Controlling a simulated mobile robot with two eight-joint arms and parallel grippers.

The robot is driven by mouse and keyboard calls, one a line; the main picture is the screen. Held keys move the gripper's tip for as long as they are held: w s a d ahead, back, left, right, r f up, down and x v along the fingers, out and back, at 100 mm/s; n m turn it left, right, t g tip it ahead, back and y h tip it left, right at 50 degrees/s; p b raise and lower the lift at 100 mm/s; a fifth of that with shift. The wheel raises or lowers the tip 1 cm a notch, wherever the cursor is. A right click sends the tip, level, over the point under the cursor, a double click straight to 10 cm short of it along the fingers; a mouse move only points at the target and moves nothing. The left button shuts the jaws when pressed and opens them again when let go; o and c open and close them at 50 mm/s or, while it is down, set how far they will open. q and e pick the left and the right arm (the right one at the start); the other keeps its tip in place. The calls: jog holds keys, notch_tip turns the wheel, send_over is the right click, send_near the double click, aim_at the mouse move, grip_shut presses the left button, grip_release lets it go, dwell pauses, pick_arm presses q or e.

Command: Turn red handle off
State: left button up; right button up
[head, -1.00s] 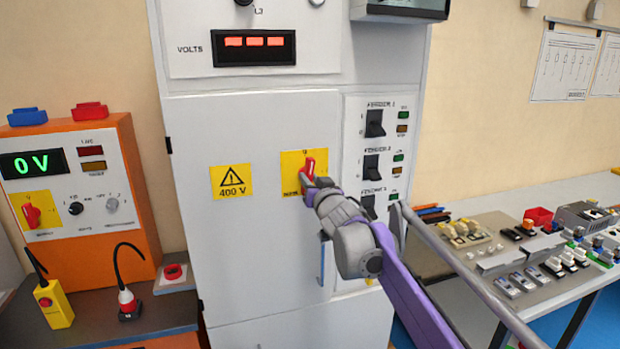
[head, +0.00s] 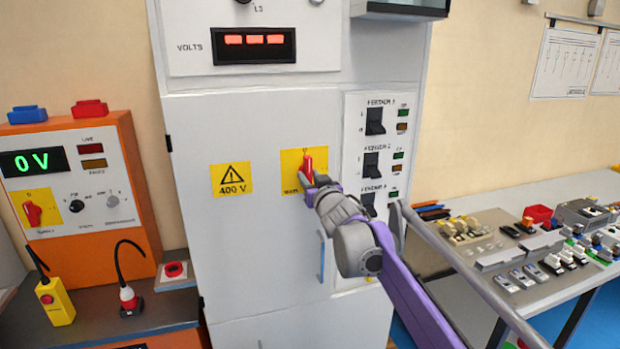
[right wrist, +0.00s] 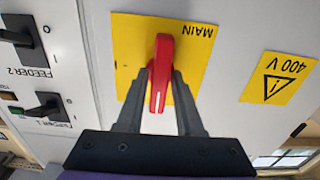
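The red handle (head: 307,166) sits on a yellow plate (head: 290,163) on the grey cabinet door and stands near upright. In the right wrist view the handle (right wrist: 161,72) lies on the yellow plate marked MAIN (right wrist: 128,48). My right gripper (head: 308,180) is at the handle's lower part. In the right wrist view its two dark fingers (right wrist: 162,80) close in on both sides of the handle and appear to touch it. A second red handle (head: 32,213) is on the orange unit at the left. My left gripper is not in view.
A 400 V warning sign (head: 231,179) is left of the handle. Black feeder switches (head: 374,122) line the panel to its right. A blue door handle (head: 322,257) is below. A bench (head: 545,258) with parts stands at the right.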

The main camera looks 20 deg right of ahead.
jog(key=shift+o, duration=1.1)
jog(key=shift+s, duration=0.1)
jog(key=shift+s, duration=0.35)
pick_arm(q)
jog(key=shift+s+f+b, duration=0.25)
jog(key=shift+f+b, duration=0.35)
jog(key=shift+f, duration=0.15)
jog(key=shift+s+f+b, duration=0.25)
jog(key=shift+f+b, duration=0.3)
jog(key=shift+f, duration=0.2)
pick_arm(e)
jog(key=s, duration=1)
jog(key=shift+d, duration=0.2)
jog(key=shift+f, duration=0.1)
